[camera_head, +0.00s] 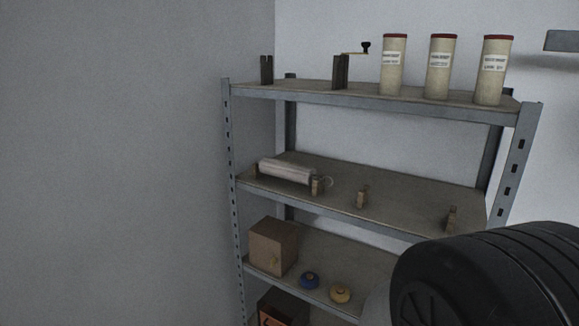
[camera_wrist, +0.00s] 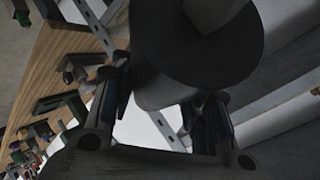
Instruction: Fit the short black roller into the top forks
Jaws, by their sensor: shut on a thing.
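In the wrist view my gripper (camera_wrist: 160,105) is shut on a dark cylinder, the short black roller (camera_wrist: 200,60). Its round end face and a thick grey shaft stub show. The fingers sit on either side of it. In the head view the top forks are two dark uprights on the top shelf, a left fork (camera_head: 266,70) and a right fork (camera_head: 340,72). Both look empty. My gripper and the roller cannot be made out in the head view.
Three cream canisters with red lids (camera_head: 441,68) stand right of the forks. The middle shelf (camera_head: 400,203) holds a pale roller (camera_head: 286,171) and small wooden cradles. Lower are a cardboard box (camera_head: 272,246), a blue ring (camera_head: 309,280) and a yellow ring (camera_head: 340,291). A grey wall is left.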

